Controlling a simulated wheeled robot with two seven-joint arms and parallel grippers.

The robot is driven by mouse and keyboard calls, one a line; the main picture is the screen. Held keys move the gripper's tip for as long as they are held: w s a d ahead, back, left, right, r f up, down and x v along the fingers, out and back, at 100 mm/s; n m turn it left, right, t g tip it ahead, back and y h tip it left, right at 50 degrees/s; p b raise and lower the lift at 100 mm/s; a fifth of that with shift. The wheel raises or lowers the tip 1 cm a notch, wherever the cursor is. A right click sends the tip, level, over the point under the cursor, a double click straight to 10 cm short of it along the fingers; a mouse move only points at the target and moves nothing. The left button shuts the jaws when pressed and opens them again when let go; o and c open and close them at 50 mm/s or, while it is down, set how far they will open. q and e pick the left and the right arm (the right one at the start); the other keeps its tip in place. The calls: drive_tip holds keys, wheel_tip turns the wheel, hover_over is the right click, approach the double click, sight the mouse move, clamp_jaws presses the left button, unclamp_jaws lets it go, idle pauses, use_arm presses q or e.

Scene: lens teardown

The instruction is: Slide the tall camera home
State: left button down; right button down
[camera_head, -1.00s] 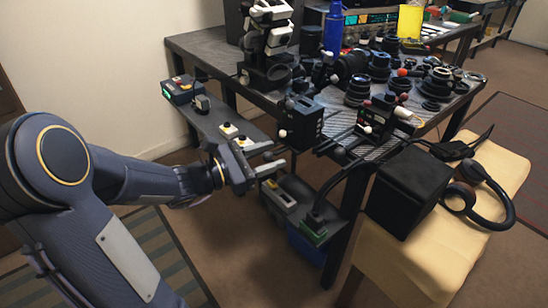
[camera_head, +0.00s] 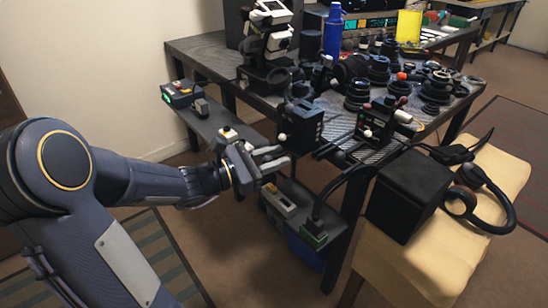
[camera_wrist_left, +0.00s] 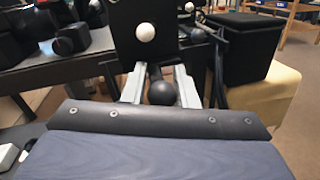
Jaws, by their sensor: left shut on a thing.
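A tall black box-shaped unit (camera_head: 301,121), which I take to be the tall camera, stands upright at the table's near edge, with a white knob low on its side. In the left wrist view its dark face (camera_wrist_left: 150,55) is straight ahead, with the white knob (camera_wrist_left: 146,32) above my fingers. My left gripper (camera_head: 284,154) is just below and left of the unit in the head view. In the left wrist view its two pale fingers are shut on a black ball knob (camera_wrist_left: 161,93) on a dark stem. What the stem joins is hidden. My right gripper is not in view.
A second black device (camera_head: 374,120) stands to the right on the table edge (camera_head: 205,70), with several lenses behind. A black box (camera_head: 408,192) and headphones (camera_head: 478,200) rest on a beige stool.

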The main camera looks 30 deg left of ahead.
sight(305, 144)
use_arm(q)
drive_tip(key=x, duration=0.6)
drive_tip(key=a+b+x, duration=0.1)
drive_tip(key=x, duration=0.2)
drive_tip(key=shift+w, duration=0.6)
drive_tip(key=c, duration=1.2)
unclamp_jaws()
drive_tip(key=shift+f, duration=0.1)
drive_tip(key=shift+d, duration=0.1)
